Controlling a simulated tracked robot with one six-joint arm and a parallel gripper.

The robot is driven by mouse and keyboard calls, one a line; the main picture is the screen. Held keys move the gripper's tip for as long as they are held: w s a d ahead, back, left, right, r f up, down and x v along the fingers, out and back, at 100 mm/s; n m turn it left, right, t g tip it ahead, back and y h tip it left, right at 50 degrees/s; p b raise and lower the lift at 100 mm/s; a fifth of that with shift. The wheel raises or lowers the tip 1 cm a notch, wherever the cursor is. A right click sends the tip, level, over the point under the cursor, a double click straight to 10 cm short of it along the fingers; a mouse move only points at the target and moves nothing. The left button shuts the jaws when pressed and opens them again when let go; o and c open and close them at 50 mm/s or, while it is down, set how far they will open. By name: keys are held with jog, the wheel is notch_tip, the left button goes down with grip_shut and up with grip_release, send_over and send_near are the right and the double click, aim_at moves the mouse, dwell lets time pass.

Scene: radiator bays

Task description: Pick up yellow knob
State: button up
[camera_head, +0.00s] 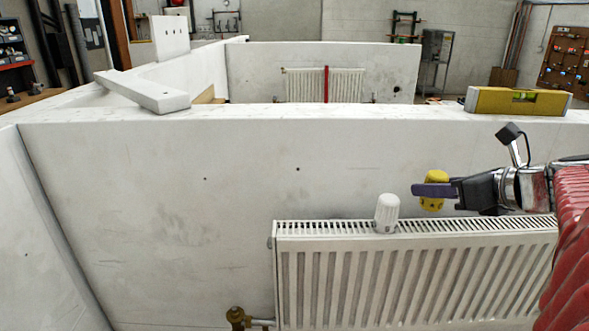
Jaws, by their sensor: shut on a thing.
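The yellow knob (434,178) is held between the jaws of my gripper (434,190), in the right half of the head camera view. One dark purple finger crosses in front of the knob, so its middle is hidden and yellow shows above and below. My gripper is shut on it. The knob appears above the top grille of the white radiator (420,270) and apart from it. A white knob (387,213) stands upright on the radiator's top, left of my gripper.
A yellow spirit level (518,101) lies on the top of the white bay wall (150,190). A white board (145,92) rests on the wall top at left. A brass valve (237,317) is at the radiator's lower left. Another radiator (324,85) hangs behind.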

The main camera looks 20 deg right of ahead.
aim_at(439, 174)
jog(key=shift+r, duration=2.35)
jog(key=shift+s, duration=0.1)
